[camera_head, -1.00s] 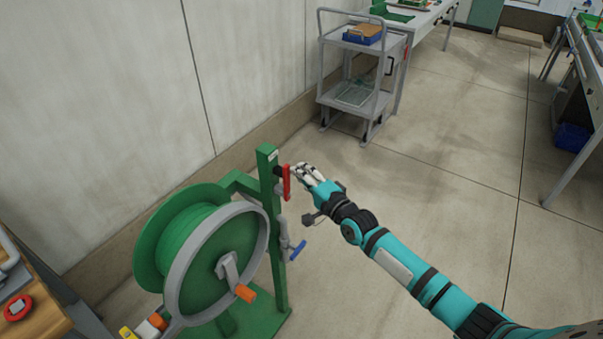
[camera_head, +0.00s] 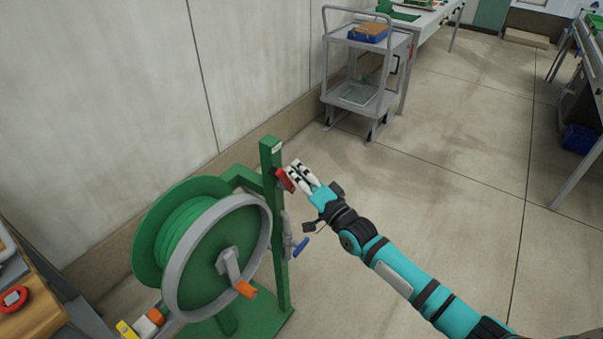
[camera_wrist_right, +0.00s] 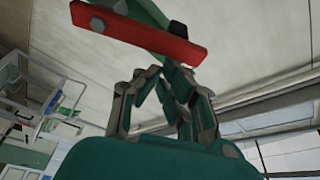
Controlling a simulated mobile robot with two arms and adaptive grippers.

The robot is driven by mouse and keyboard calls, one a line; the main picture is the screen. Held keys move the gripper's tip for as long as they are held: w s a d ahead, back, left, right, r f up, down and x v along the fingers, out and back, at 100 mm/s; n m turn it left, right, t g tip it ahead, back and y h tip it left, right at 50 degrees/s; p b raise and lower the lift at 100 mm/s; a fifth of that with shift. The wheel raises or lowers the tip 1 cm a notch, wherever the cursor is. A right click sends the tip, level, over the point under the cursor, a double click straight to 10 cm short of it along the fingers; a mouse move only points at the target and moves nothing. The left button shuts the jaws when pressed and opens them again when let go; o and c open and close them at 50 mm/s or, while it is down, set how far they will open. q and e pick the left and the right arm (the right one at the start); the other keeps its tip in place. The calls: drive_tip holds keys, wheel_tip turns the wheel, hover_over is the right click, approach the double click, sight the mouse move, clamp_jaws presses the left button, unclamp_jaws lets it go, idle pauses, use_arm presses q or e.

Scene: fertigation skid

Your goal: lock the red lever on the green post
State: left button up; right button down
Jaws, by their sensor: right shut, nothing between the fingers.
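The green post (camera_head: 272,220) stands upright beside the hose reel. The red lever (camera_head: 284,179) sits near the top of the post and slants down to the right. In the right wrist view the red lever (camera_wrist_right: 140,35) crosses in front of the green post (camera_wrist_right: 145,12), above the fingers. My right gripper (camera_head: 296,172) is at the lever's right side, shut with nothing between its fingers. In the right wrist view the gripper's fingertips (camera_wrist_right: 160,78) are close below the lever; whether they touch it I cannot tell. My left gripper is not in view.
The green hose reel (camera_head: 185,235) with an orange crank handle (camera_head: 246,290) stands left of the post. A blue-handled valve (camera_head: 300,247) juts out below the lever. A grey cart (camera_head: 365,85) stands at the back by the wall. The floor to the right is open.

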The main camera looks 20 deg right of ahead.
sight(282, 181)
drive_tip(key=n+b, duration=0.1)
drive_tip(key=s+a+n+y, duration=0.1)
drive_tip(key=n, duration=0.1)
drive_tip(key=a+f+n+b, duration=0.1)
drive_tip(key=shift+s+n+y+b, duration=0.25)
drive_tip(key=shift+n+y+b, duration=0.05)
drive_tip(key=shift+y, duration=0.1)
drive_tip(key=n+b, duration=0.1)
drive_tip(key=s+a+f+n+y+b, duration=0.1)
drive_tip(key=n, duration=0.1)
drive_tip(key=shift+n+y, duration=0.3)
drive_tip(key=n+b, duration=0.1)
drive_tip(key=n, duration=0.1)
drive_tip(key=a+f+n+y+b, duration=0.1)
drive_tip(key=n, duration=0.1)
drive_tip(key=s+f+n+y+b, duration=0.1)
drive_tip(key=n, duration=0.1)
drive_tip(key=shift+s+a+f+g, duration=0.1)
drive_tip(key=shift+a+g, duration=0.3)
drive_tip(key=shift+f, duration=0.1)
